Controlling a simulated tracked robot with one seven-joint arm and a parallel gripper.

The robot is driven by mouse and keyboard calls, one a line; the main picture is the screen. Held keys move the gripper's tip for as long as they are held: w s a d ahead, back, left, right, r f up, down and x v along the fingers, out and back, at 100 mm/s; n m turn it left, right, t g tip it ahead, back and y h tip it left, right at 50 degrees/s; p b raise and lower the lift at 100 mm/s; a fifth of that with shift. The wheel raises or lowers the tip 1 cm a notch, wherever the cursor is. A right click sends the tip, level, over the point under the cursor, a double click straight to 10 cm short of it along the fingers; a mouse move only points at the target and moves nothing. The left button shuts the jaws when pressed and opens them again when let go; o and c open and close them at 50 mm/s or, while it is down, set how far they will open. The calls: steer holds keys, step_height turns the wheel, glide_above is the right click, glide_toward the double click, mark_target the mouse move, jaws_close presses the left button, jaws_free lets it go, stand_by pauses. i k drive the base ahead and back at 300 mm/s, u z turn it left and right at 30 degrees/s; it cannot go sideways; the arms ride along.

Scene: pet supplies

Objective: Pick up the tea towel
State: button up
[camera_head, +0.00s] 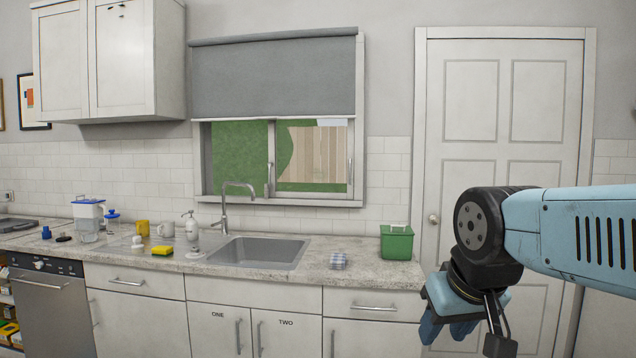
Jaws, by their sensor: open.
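The tea towel (338,261) appears to be the small folded blue-and-white checked cloth. It lies on the speckled countertop (325,276), right of the sink and left of the green box. My gripper (464,338) hangs at the lower right, in front of the white door, pointing down. It is open and looks empty, well to the right of the cloth and apart from it. Its fingertips are partly hidden by its own parts.
A steel sink (262,252) with a tall tap (226,205) is left of the cloth. A green lidded box (397,242) stands close on its right. A yellow sponge (162,250), soap dispenser (191,228), mugs and a water jug (88,219) stand farther left.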

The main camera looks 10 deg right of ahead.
mark_target(337, 260)
steer(key=k, duration=0.5)
steer(key=z, duration=0.8)
steer(key=i, duration=2.35)
steer(key=u, duration=0.9)
steer(key=i, duration=0.6)
steer(key=u, duration=0.5)
steer(key=k, duration=0.75)
